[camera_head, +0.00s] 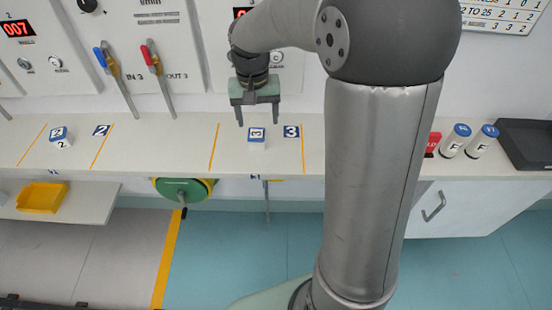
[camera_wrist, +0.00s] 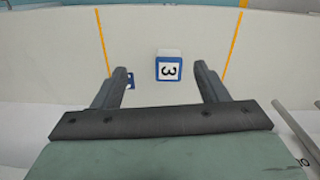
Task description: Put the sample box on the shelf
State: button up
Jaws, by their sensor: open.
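My gripper (camera_head: 257,115) is open and empty, pointing down above and slightly behind this box. In the wrist view the "3" box (camera_wrist: 169,66) shows between the spread fingers, apart from both. A lower white shelf (camera_head: 85,200) juts out at the left below the counter. Neither box is marked as the sample box.
A yellow tray (camera_head: 43,197) occupies part of the lower shelf. Red and blue-handled levers (camera_head: 152,58) stand behind the counter. Two white bottles with blue caps (camera_head: 456,140), a red item (camera_head: 433,144) and a black tray (camera_head: 525,143) are at the right. A green reel (camera_head: 184,190) hangs below the counter.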

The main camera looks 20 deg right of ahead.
jog(key=s+f+n, duration=0.1)
jog(key=s+n, duration=0.2)
jog(key=s, duration=1.9)
jog(key=shift+s+a+f+y, duration=0.2)
jog(key=shift+a+y, duration=0.1)
jog(key=shift+a, duration=0.1)
